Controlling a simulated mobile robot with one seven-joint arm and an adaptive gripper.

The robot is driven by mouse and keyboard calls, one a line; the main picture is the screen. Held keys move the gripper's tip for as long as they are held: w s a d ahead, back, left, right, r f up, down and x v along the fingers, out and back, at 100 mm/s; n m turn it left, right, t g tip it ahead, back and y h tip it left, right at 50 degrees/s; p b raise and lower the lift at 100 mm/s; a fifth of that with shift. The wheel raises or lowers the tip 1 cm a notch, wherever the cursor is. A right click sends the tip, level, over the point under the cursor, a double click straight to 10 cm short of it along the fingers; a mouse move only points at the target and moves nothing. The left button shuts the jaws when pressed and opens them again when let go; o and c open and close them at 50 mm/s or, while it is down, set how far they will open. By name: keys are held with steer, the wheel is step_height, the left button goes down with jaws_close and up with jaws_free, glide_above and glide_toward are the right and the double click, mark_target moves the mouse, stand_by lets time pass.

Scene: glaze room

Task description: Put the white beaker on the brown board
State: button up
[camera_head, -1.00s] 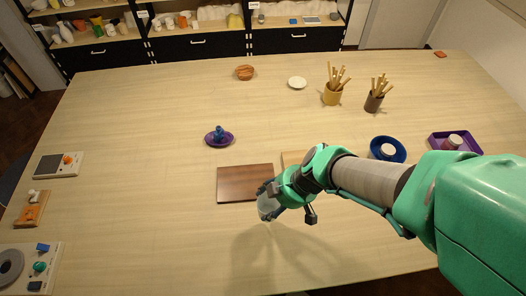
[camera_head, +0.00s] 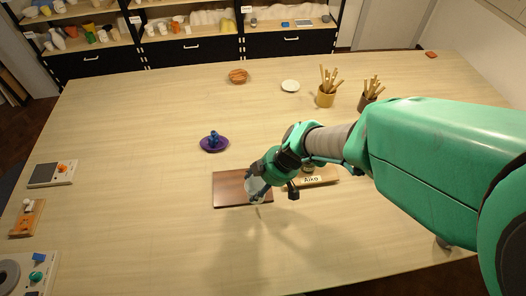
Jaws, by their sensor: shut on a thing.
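The brown board (camera_head: 231,188) lies flat in the middle of the table. My gripper (camera_head: 256,183) is at the board's right end, pointing down. It is shut on the white beaker (camera_head: 255,190), which looks pale and is partly hidden by the fingers. The beaker is over or at the right edge of the board. I cannot tell whether its base touches the board.
Right of the board, partly behind my arm, is a light wooden board with a label "Aiko" (camera_head: 312,180). A purple dish with a blue item (camera_head: 214,143) stands behind the board. Tool pots (camera_head: 325,98) stand at the back right. The table in front is clear.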

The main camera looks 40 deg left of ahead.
steer(key=w+a, duration=0.4)
steer(key=a, duration=0.2)
steer(key=shift+w+a+f+p, duration=0.15)
steer(key=shift+a+f+p, duration=0.15)
steer(key=shift+f, duration=0.05)
steer(key=shift+f, duration=1.75)
steer(key=shift+f, duration=0.1)
steer(key=o, duration=1.1)
steer(key=shift+o, duration=0.2)
steer(key=shift+r, duration=0.25)
steer(key=v, duration=1.1)
steer(key=shift+d+r, duration=0.2)
steer(key=shift+r, duration=0.1)
